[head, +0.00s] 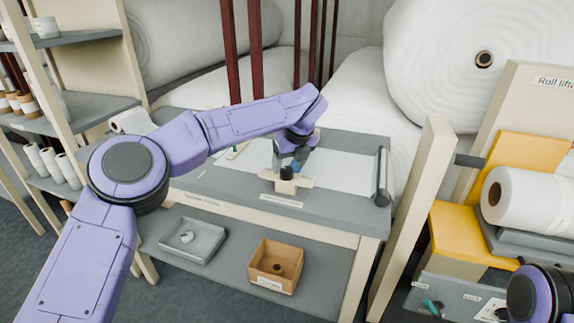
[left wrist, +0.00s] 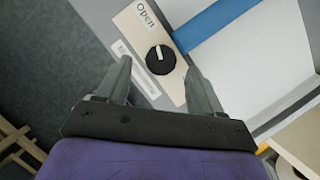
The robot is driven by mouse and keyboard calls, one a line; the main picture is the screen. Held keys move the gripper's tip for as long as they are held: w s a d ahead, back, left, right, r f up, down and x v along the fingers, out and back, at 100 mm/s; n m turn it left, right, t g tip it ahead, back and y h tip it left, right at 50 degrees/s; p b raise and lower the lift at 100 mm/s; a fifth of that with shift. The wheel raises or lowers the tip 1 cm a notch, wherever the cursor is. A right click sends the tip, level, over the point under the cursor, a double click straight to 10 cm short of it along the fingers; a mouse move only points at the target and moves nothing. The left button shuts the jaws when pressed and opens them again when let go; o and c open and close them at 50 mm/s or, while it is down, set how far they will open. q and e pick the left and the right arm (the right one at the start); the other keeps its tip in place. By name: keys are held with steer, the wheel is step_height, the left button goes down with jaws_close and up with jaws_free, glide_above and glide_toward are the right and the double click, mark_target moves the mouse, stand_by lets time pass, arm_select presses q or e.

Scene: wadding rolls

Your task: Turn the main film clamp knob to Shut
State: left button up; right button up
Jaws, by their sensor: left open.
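The clamp knob (head: 287,173) is black and round, on a beige plate (head: 304,183) at the front of the grey worktable. In the left wrist view the knob (left wrist: 161,60) has a white pointer mark turned roughly toward the "Open" label (left wrist: 146,18). No "Shut" label can be read. My left gripper (left wrist: 159,68) is open, with one finger on each side of the knob; whether they touch it I cannot tell. In the head view my left gripper (head: 289,158) is over the knob, its fingers partly hidden. My right gripper is out of view.
A blue strip (left wrist: 215,28) lies beside the plate, over white sheet. The grey table (head: 335,212) has a roller bar (head: 382,178) at its right end. A grey tray (head: 193,240) and cardboard box (head: 275,267) sit on the lower shelf. A beige post (head: 415,210) stands right of the table.

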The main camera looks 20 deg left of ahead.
mark_target(287, 169)
arm_select(q)
steer(key=x, duration=0.3)
steer(key=shift+w+d+r, duration=0.1)
steer(key=shift+w+r, duration=0.05)
steer(key=shift+w, duration=0.1)
steer(key=shift+s+r, duration=0.1)
steer(key=shift+s, duration=0.15)
steer(key=c, duration=1.1)
steer(key=shift+o, duration=0.2)
